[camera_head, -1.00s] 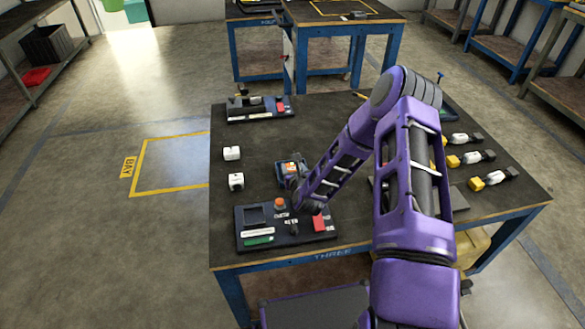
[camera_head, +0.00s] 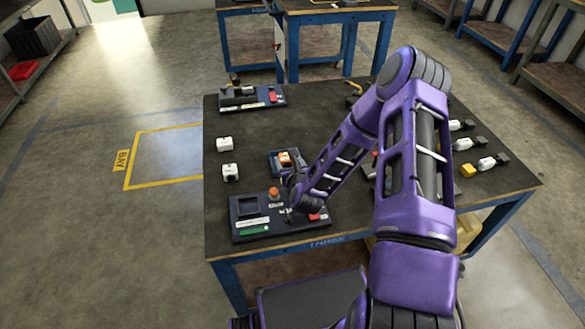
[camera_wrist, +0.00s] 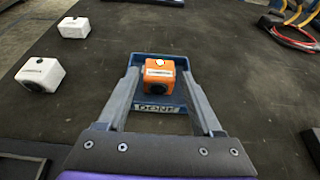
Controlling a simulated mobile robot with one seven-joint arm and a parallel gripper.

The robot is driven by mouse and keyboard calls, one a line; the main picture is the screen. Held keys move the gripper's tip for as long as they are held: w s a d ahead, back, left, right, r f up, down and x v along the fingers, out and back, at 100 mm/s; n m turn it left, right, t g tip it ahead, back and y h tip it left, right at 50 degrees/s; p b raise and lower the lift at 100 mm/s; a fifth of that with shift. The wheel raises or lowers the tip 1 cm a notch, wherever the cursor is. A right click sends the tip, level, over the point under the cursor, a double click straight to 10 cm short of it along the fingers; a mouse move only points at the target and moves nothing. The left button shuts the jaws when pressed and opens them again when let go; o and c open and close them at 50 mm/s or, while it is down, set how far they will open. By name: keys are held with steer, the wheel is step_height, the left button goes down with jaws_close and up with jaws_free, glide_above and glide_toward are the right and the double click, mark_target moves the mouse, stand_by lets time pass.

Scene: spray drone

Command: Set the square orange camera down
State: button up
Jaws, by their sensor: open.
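The square orange camera (camera_wrist: 159,78) rests upright in a small blue tray (camera_wrist: 160,107) marked DONE. Both also show in the head view, the orange camera (camera_head: 285,158) in the blue tray (camera_head: 274,171) on the dark table. My gripper (camera_wrist: 160,76) is open, with one finger on each side of the orange camera in the wrist view. Whether the fingertips touch the tray walls, I cannot tell. In the head view my forearm and wrist hide the gripper's fingers in part.
Two white cube cameras (camera_head: 224,144) (camera_head: 230,172) stand left of the tray. A fixture with an orange button (camera_head: 273,192) lies at the table's front edge. Another fixture (camera_head: 250,98) is at the back left. Red and yellow cables (camera_wrist: 292,35) lie at the right in the wrist view.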

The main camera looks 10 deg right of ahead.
steer(key=v, duration=0.7)
steer(key=shift+s+r+p, duration=0.15)
steer(key=shift+s+p, duration=0.05)
steer(key=shift+p, duration=0.1)
